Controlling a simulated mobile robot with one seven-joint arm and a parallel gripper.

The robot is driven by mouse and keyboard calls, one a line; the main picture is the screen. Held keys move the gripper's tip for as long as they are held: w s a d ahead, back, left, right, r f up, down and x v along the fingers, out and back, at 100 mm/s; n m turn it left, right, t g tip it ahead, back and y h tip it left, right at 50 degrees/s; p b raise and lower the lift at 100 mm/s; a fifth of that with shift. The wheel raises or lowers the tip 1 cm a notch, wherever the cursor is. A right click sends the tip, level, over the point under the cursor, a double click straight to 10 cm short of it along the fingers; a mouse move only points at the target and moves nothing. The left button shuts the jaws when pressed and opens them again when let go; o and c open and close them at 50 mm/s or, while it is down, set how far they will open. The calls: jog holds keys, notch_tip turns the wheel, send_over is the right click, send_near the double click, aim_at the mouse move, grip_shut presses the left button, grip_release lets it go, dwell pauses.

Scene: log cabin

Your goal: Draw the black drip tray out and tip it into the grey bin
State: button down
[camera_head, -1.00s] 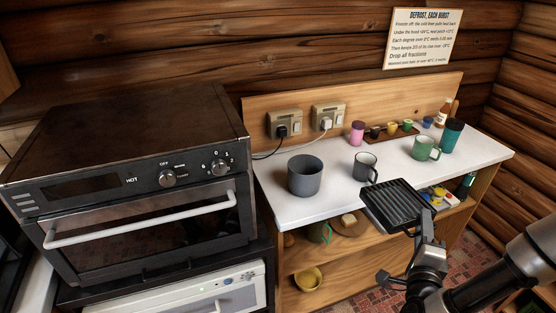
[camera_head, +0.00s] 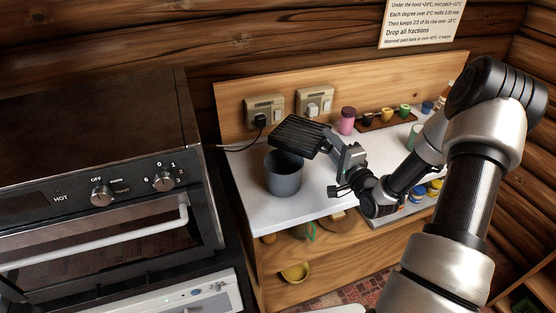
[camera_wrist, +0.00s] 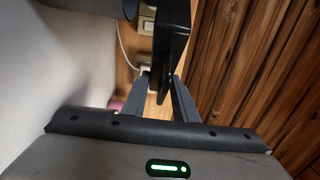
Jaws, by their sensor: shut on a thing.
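The black drip tray (camera_head: 299,135), ribbed on its face, is held in the air above the back rim of the grey bin (camera_head: 283,177). The bin stands on the white counter, and its inside is partly hidden by the tray. My gripper (camera_head: 338,153) is shut on the tray's right end, to the right of the bin. In the wrist view the tray (camera_wrist: 174,45) is a dark slab seen nearly edge-on between my fingers (camera_wrist: 163,85). Part of the bin (camera_wrist: 88,6) shows at the top left there. I cannot tell how far the tray is tilted.
The toaster oven (camera_head: 95,170) stands left of the counter. Wall sockets (camera_head: 264,112) with a plug are behind the tray. A pink cup (camera_head: 347,121) and a wooden rack of small cups (camera_head: 388,120) stand at the back. My arm hides much of the counter's right side.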

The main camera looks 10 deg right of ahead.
jog(key=d+f+y, duration=0.1)
jog(key=d+f, duration=0.1)
jog(key=d, duration=0.7)
jog(key=shift+s+a+r+n+y+b, duration=0.95)
jog(key=shift+s+a+r+n, duration=1.35)
jog(key=shift+a+r+n, duration=3.3)
jog(key=w+d+f+m+h+p, duration=0.1)
jog(key=w+d+f+m, duration=0.4)
jog(key=d+f+m, duration=0.5)
jog(key=shift+d+f+p, duration=0.4)
jog(key=shift+d+f, duration=0.2)
jog(key=shift+d, duration=0.35)
